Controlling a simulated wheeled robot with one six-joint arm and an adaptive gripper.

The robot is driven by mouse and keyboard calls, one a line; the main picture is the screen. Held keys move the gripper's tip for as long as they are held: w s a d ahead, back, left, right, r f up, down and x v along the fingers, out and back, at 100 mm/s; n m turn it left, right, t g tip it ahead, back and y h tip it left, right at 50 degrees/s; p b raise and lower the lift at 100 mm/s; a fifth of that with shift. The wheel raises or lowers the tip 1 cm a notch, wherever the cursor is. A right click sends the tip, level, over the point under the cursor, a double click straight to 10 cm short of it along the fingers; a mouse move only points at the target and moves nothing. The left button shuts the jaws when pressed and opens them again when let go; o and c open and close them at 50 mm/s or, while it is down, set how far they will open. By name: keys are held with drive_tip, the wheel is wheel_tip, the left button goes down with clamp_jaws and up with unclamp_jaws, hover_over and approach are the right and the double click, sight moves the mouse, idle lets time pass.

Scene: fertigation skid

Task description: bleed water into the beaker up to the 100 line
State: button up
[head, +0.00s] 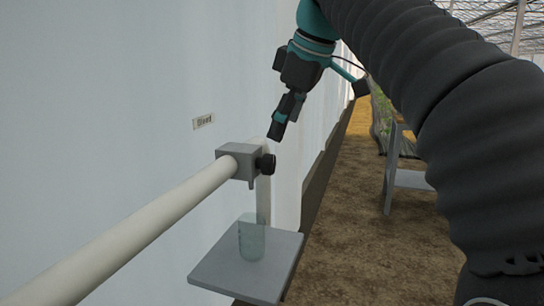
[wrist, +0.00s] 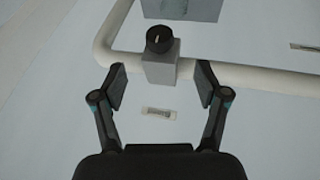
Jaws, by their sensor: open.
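The beaker (head: 251,238) is a clear, greenish cup standing upright on a small grey shelf (head: 232,276), below the bleed valve. I cannot read its marks or its water level in the head view. The valve is a grey block (head: 238,158) on a white pipe, with a round black knob (head: 266,163) on its right side. The wrist view also shows the knob (wrist: 159,39) and the block (wrist: 161,66). My gripper (head: 277,130) is above the knob in the head view, apart from it. In the wrist view my gripper (wrist: 160,90) is open and empty, its fingers wide apart.
The white pipe (head: 140,225) runs along the pale wall, with a small "Bleed" label (head: 203,121) above the valve. A grey stand (head: 405,178) is at the right, on the brown ground.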

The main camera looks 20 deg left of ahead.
sight(272, 157)
drive_tip(key=b+x, duration=0.2)
drive_tip(key=x, duration=0.7)
drive_tip(key=shift+w+f, duration=0.1)
drive_tip(key=shift+f, duration=0.15)
drive_tip(key=c, duration=1.2)
